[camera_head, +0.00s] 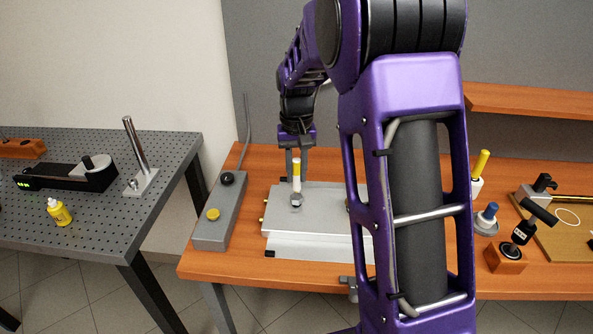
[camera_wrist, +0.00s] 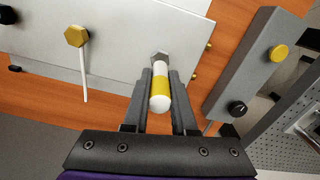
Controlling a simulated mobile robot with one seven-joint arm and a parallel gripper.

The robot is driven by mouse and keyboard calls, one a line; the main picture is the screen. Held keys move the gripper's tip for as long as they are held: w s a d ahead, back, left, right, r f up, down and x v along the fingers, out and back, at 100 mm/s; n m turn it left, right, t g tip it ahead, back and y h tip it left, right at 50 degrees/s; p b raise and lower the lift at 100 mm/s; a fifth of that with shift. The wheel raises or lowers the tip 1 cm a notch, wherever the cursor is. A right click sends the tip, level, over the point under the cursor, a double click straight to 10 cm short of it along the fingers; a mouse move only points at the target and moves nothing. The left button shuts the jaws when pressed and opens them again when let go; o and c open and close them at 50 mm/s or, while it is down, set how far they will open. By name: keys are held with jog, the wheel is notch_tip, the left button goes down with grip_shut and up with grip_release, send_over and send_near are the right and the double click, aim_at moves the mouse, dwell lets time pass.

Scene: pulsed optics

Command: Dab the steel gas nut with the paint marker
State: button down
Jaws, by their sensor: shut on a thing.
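My gripper (camera_wrist: 159,98) is shut on the paint marker (camera_wrist: 160,92), a white pen with a yellow band. In the head view the marker (camera_head: 297,174) is held roughly upright, low over the grey metal plate unit (camera_head: 325,207). The steel gas nut (camera_wrist: 160,58), a grey hexagon, lies directly beyond the marker in the wrist view. In the head view the nut (camera_head: 296,200) is just under the marker's lower end. The marker's tip is hidden, so I cannot tell whether it touches the nut.
A brass hex nut (camera_wrist: 76,36) with a thin white rod sits on the same unit. A grey control box (camera_head: 218,212) with a yellow and a black knob stands to the left.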

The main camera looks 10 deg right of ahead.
aim_at(297, 160)
jog(key=shift+f, duration=0.2)
jog(key=shift+f, duration=0.4)
jog(key=shift+f, duration=0.25)
dwell(1.1)
notch_tip(297, 160, up, 6)
jog(key=p, duration=0.2)
jog(key=shift+p, duration=0.35)
